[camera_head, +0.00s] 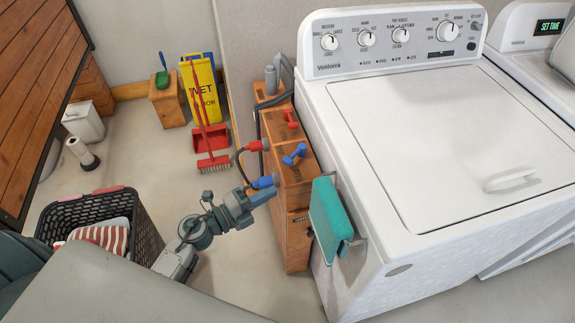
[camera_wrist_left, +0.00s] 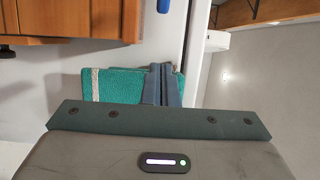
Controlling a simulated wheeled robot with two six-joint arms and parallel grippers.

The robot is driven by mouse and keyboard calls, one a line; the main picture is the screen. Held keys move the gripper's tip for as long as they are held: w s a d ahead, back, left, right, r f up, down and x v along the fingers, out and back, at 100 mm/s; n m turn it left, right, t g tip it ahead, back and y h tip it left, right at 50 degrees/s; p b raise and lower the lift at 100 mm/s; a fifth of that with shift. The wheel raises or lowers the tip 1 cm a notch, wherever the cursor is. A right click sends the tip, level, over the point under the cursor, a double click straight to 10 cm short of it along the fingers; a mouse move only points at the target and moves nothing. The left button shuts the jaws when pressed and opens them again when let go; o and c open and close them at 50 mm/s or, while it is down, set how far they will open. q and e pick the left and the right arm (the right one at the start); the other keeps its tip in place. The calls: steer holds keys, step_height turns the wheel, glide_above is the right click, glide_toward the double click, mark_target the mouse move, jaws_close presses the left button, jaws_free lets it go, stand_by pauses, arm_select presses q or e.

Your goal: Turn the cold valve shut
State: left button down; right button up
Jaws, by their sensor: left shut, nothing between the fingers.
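The cold valve's blue handle (camera_head: 294,154) sits on the wooden box (camera_head: 292,170) beside the washer, with a red handle (camera_head: 290,118) behind it. A blue hose fitting (camera_head: 265,182) is at the left side of the box. My left gripper (camera_head: 270,193) is in front of and below the blue handle, apart from it, close to the blue fitting. In the left wrist view its fingers (camera_wrist_left: 162,84) are together and empty, with a teal towel (camera_wrist_left: 120,84) behind them. My right gripper is not in view.
The white washer (camera_head: 440,140) stands right of the box, with the teal towel (camera_head: 325,215) hanging on its side. A black laundry basket (camera_head: 145,225) is at the left. A red broom (camera_head: 213,163) and yellow floor sign (camera_head: 200,92) stand behind. Some floor between is clear.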

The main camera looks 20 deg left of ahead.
mark_target(288, 178)
arm_select(q)
steer(key=shift+g, duration=0.3)
steer(key=w+d+p, duration=0.1)
steer(key=w, duration=0.2)
steer(key=w+d+p, duration=0.1)
steer(key=w, duration=0.1)
steer(key=w+d, duration=0.1)
steer(key=w, duration=0.2)
steer(key=shift+w+d+p, duration=0.25)
steer(key=shift+w+p, duration=0.1)
steer(key=shift+p, duration=0.05)
steer(key=shift+w+a, duration=0.15)
steer(key=shift+a, duration=0.25)
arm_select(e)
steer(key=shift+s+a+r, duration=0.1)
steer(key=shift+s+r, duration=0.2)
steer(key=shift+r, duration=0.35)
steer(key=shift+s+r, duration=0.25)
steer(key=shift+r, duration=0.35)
